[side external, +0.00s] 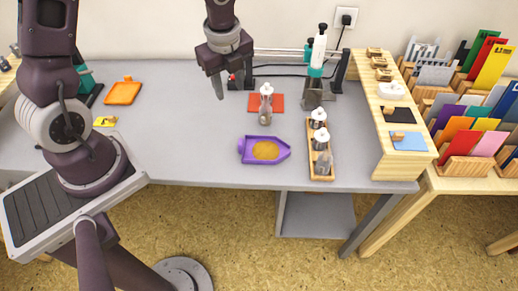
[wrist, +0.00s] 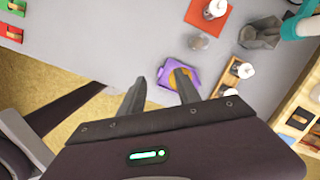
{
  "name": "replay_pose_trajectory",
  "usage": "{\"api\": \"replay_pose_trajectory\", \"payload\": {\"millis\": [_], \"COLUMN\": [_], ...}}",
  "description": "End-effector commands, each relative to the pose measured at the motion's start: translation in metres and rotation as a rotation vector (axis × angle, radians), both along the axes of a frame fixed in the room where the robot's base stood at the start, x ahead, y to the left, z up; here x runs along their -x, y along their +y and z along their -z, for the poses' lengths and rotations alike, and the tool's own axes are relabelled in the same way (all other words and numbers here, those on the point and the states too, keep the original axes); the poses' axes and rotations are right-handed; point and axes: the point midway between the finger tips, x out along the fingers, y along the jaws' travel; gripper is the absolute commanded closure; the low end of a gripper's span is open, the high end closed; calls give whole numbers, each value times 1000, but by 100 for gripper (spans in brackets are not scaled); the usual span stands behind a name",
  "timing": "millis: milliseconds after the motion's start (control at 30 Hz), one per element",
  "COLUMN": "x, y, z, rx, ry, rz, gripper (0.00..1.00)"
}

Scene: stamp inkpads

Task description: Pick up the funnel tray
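The funnel tray (side external: 246,152) is purple with a pointed right end and lies flat on the grey table near its front edge. A golden, grain-like fill (side external: 265,150) covers its floor. In the wrist view the tray (wrist: 164,76) shows beyond my fingers, partly hidden by the right one. My gripper (side external: 234,88) hangs above the table, behind and to the left of the tray, well clear of it. In the wrist view my gripper (wrist: 160,85) has its two fingers spread apart with nothing between them.
A clear bottle (side external: 265,108) stands by a red-orange pad (side external: 280,102) behind the tray. A wooden rack (side external: 322,171) with several white-capped bottles is close on its right. An orange pad (side external: 123,92) lies at left. Table around the tray's left is clear.

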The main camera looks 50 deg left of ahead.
Motion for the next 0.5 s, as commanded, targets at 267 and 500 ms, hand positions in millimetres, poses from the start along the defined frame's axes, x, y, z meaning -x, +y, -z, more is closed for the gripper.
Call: {"api": "replay_pose_trajectory", "payload": {"millis": [267, 500], "x": [-14, -12], "y": [-12, -15], "z": [120, 153], "rx": [101, 108], "ry": [154, 162], "rz": [594, 636], "gripper": [60, 60]}}
